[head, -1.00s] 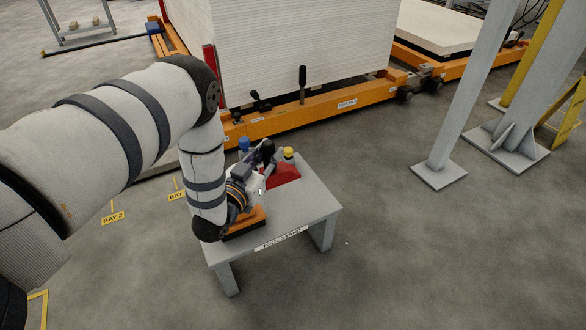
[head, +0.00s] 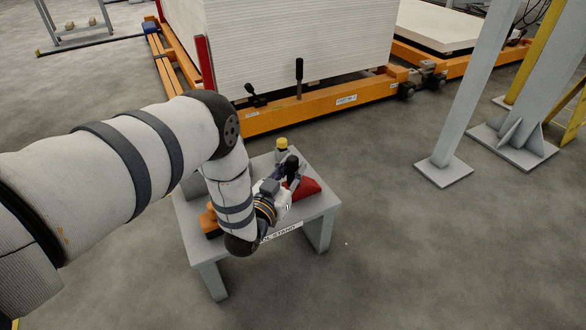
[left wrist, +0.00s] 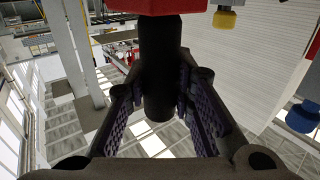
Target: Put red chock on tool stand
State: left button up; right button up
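The red chock (head: 306,189) is at the right part of the grey tool stand (head: 322,206), on its top or just above it; I cannot tell which. A dark upright handle (left wrist: 158,75) joins the chock, whose red body also shows at the top of the left wrist view (left wrist: 155,6). My left gripper (head: 290,172) has its fingers close on both sides of this handle and appears shut on it. In the left wrist view the gripper (left wrist: 160,90) has the handle between its padded fingers. My right gripper is not in view.
A yellow-capped item (head: 282,144) stands at the stand's back. An orange object (head: 210,222) lies at its left. A blue item (left wrist: 302,117) shows at right in the left wrist view. An orange rail frame (head: 330,104) with a white stack is behind; a grey post (head: 460,90) stands right.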

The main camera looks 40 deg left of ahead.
pick_arm(q)
jog(key=o, duration=0.4)
